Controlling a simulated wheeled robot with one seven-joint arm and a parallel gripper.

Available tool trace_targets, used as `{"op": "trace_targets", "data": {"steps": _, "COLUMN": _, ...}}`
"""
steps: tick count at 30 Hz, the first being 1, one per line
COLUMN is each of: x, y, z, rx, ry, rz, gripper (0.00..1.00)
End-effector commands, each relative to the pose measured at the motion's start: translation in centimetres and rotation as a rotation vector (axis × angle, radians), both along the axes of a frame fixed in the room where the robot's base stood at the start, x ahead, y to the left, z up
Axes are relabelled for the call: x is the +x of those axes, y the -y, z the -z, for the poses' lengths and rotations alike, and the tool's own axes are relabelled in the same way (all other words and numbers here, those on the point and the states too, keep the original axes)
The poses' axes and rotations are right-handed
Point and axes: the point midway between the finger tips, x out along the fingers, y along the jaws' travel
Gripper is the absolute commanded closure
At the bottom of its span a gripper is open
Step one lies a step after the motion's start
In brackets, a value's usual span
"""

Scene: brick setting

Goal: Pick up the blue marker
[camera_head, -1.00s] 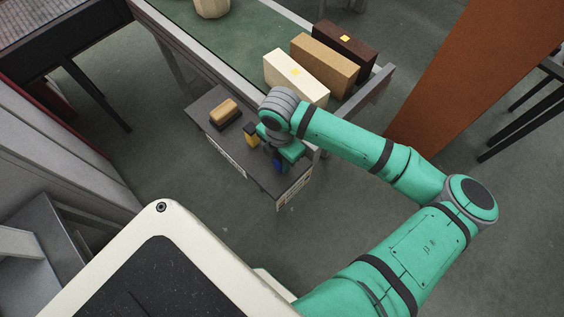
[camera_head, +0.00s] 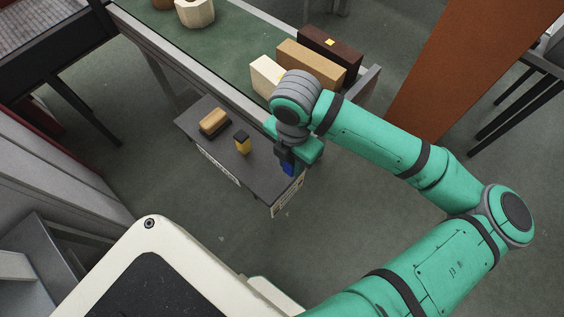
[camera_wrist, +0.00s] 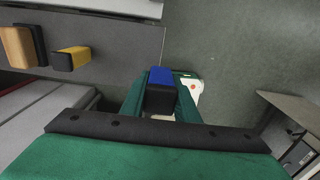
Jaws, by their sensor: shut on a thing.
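The blue marker is a small block, blue with a black part. In the head view the blue marker (camera_head: 289,168) shows just below my gripper (camera_head: 287,158), over the right end of the grey shelf. In the wrist view the blue marker (camera_wrist: 160,78) sits between the two green fingers of my gripper (camera_wrist: 161,98), with its black part toward the camera. The gripper is shut on it.
The grey shelf (camera_head: 225,168) holds a yellow and black marker (camera_head: 242,142) and a wooden-backed eraser (camera_head: 214,121). Behind is a green-topped table (camera_head: 230,47) with cream (camera_head: 266,74), tan (camera_head: 312,65) and dark brown (camera_head: 330,44) blocks. Open floor lies to the right.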

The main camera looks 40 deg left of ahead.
Motion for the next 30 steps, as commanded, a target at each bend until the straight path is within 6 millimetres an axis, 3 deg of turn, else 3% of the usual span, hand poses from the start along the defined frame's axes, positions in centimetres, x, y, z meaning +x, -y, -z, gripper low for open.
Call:
{"op": "trace_targets", "data": {"steps": 3, "x": 0.3, "y": 2.4, "z": -0.9, "rx": 0.001, "ry": 0.002, "rz": 0.012, "gripper": 0.95}}
{"op": "trace_targets", "data": {"steps": 12, "x": 0.6, "y": 6.3, "z": -2.6, "rx": 0.001, "ry": 0.002, "rz": 0.014, "gripper": 0.95}}
{"op": "trace_targets", "data": {"steps": 19, "x": 0.6, "y": 7.5, "z": -3.2, "rx": 0.001, "ry": 0.001, "rz": 0.01, "gripper": 0.95}}
{"op": "trace_targets", "data": {"steps": 30, "x": 0.6, "y": 7.7, "z": -3.3, "rx": 0.001, "ry": 0.001, "rz": 0.007, "gripper": 0.95}}
